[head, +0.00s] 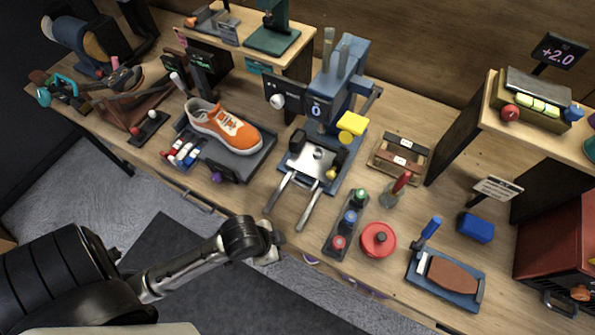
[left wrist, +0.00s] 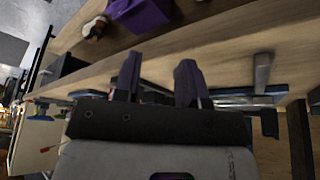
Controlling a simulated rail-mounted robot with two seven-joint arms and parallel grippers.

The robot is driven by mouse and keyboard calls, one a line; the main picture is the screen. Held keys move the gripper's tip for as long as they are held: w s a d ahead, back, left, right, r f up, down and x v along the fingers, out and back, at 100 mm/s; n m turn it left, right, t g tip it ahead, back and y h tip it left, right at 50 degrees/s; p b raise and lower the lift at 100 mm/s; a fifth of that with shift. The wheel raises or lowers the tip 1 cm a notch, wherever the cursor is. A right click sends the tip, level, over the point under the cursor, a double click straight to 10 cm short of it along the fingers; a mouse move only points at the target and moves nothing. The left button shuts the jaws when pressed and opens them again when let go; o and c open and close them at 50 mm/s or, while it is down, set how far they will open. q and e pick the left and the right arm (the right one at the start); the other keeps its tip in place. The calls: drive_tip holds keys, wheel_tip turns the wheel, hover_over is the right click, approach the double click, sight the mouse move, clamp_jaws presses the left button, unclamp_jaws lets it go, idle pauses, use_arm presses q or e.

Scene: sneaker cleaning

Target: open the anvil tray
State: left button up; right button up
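A blue press-like machine (head: 332,88) marked "0" stands at the middle of the bench. At its base is a silver plate (head: 311,160) that looks like the anvil tray, with two metal bars (head: 308,205) reaching toward the front edge. I cannot tell how far the tray is pulled out. My left gripper (head: 268,243) is at the bench's front edge, below and apart from the bar ends. In the left wrist view its two dark fingers (left wrist: 158,82) are spread with nothing seen between them; a metal bar (left wrist: 262,72) shows to their right. My right gripper is out of view.
An orange sneaker (head: 225,125) lies on a dark stand (head: 250,158) left of the machine. A small bottle rack (head: 346,222) and a red round tin (head: 378,240) stand right of the bars. A handle (head: 196,201) juts from the bench front.

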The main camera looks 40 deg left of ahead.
sight(301, 184)
use_arm(q)
drive_tip(key=w+m, duration=0.2)
drive_tip(key=w, duration=0.1)
drive_tip(key=w+m+h, duration=0.1)
drive_tip(key=shift+w+r, duration=0.35)
drive_tip(key=w+m, duration=0.1)
drive_tip(key=w+a+r+m, duration=0.1)
drive_tip(key=w+a+m+g, duration=0.1)
drive_tip(key=w, duration=0.1)
drive_tip(key=shift+r+h, duration=0.35)
drive_tip(key=shift+h, duration=0.05)
drive_tip(key=w+a+r+m, duration=0.1)
drive_tip(key=w+a, duration=0.1)
drive_tip(key=w+a+r+m+g, duration=0.1)
drive_tip(key=a+r, duration=0.1)
drive_tip(key=shift+w+a+r, duration=0.1)
drive_tip(key=shift+w+a, duration=0.1)
drive_tip(key=shift+w, duration=0.15)
drive_tip(key=w+a+r, duration=0.3)
drive_tip(key=a+r, duration=0.3)
drive_tip(key=a, duration=0.1)
drive_tip(key=shift+m+g, duration=0.4)
drive_tip(key=b+x, duration=0.1)
drive_tip(key=x, duration=1.1)
drive_tip(key=shift+w+d+b, duration=0.1)
drive_tip(key=shift+w+b, duration=0.1)
drive_tip(key=shift+b, duration=0.1)
drive_tip(key=shift+r, duration=0.1)
clamp_jaws()
